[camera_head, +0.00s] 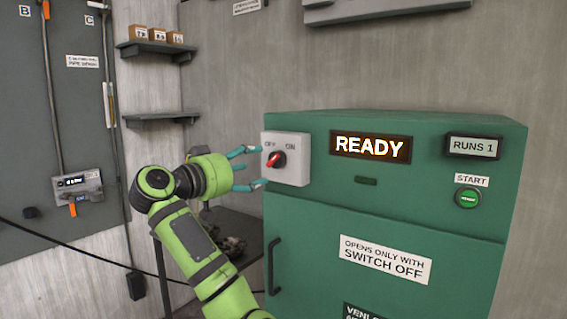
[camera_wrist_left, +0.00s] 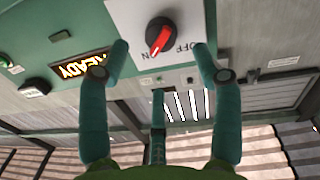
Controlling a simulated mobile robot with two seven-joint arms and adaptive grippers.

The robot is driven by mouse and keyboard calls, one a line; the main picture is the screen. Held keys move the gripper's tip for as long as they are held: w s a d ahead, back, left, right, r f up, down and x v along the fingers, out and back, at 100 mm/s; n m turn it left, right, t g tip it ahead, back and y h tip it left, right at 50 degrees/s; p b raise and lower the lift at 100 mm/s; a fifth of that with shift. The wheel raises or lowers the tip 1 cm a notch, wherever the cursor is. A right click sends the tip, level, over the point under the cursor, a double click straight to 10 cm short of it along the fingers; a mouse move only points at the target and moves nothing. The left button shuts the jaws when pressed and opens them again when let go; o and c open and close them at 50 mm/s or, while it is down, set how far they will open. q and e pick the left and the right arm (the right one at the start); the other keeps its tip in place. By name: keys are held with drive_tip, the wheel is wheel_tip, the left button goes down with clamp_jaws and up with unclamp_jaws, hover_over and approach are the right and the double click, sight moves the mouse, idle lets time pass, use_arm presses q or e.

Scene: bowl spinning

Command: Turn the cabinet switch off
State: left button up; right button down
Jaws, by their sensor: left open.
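The cabinet switch is a red knob (camera_head: 277,159) on a light grey plate (camera_head: 294,148) at the upper left of the green cabinet (camera_head: 375,215). The plate reads OFF on the left and ON on the right in the head view. The red bar is slanted, and its end seems to point up right, towards ON. My left gripper (camera_head: 252,168) is open and empty, just left of the plate. In the left wrist view its teal fingers (camera_wrist_left: 162,52) are spread on either side of the knob (camera_wrist_left: 160,37), with no clear contact. My right gripper is not in view.
The cabinet front bears a lit READY display (camera_head: 370,147), a RUNS 1 counter (camera_head: 473,147), a green START button (camera_head: 468,198) and a dark door handle (camera_head: 273,266). Shelves (camera_head: 160,118) hang on the wall behind my arm. A dark table (camera_head: 225,225) stands left of the cabinet.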

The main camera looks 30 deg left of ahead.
sight(270, 160)
use_arm(q)
drive_tip(key=w+p, duration=0.1)
drive_tip(key=w, duration=0.1)
drive_tip(key=w+p, duration=0.1)
drive_tip(key=w, duration=0.1)
drive_tip(key=w+d+p, duration=0.1)
drive_tip(key=w, duration=0.1)
drive_tip(key=shift+w+r, duration=0.1)
drive_tip(key=shift+r, duration=0.15)
drive_tip(key=shift+w+f+p, duration=0.1)
drive_tip(key=shift+w+p, duration=0.2)
drive_tip(key=shift+p, duration=0.05)
drive_tip(key=c, duration=1.1)
